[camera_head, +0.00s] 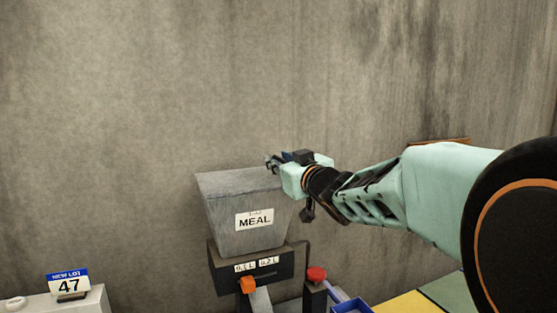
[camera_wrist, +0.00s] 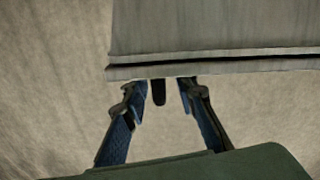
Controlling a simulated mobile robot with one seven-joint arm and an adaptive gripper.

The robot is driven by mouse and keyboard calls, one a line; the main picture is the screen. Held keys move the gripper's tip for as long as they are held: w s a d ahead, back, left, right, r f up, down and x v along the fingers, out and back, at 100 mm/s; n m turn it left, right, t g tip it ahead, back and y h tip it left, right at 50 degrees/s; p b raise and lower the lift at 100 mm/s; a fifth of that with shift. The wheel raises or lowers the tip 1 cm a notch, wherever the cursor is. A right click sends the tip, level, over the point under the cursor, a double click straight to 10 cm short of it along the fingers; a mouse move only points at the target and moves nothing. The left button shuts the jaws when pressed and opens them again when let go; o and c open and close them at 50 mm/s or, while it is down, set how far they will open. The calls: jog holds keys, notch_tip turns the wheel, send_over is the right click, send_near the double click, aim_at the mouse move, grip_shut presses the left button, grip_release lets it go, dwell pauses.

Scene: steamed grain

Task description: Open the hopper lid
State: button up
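The grey hopper (camera_head: 240,215) bears a "MEAL" label (camera_head: 255,219) and stands on a dark machine body. Its flat grey lid (camera_head: 235,181) lies shut on top. In the wrist view, the lid (camera_wrist: 215,28) fills the upper right, with a dark seam along its near edge. A small dark tab (camera_wrist: 158,94) sticks out from that edge. My gripper (camera_head: 273,162) is at the top right corner of the hopper. In the wrist view, my gripper (camera_wrist: 158,87) has its two fingers apart, one on each side of the tab. I cannot see either finger touching it.
An orange knob (camera_head: 247,285) and a red button (camera_head: 316,273) are on the machine below. A "NEW LOT 47" sign (camera_head: 69,284) stands on a white block at lower left. A blue tray (camera_head: 352,305) is at lower right. The concrete wall (camera_head: 130,110) is close behind.

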grip_shut()
jog(key=shift+r, duration=0.15)
